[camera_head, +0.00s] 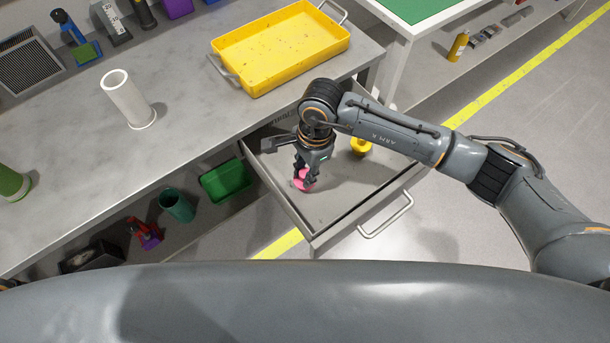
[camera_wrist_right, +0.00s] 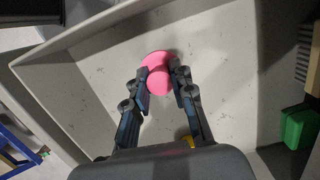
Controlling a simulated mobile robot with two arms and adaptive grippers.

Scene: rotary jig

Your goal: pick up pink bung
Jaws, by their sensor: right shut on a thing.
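The pink bung (camera_head: 303,180) is in the open grey drawer (camera_head: 345,213), near its left side. My right gripper (camera_head: 304,178) points down into the drawer and is shut on the bung. In the right wrist view the bung (camera_wrist_right: 158,76) shows as a pink round piece with a wider disc behind it, between the two fingertips (camera_wrist_right: 160,82). Whether the bung still touches the drawer floor I cannot tell.
A yellow object (camera_head: 361,147) sits in the drawer, partly behind my right arm. The drawer walls surround the gripper. A yellow tray (camera_head: 281,47) and a white tube (camera_head: 127,100) stand on the grey bench. A green bin (camera_head: 225,181) is on the shelf below.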

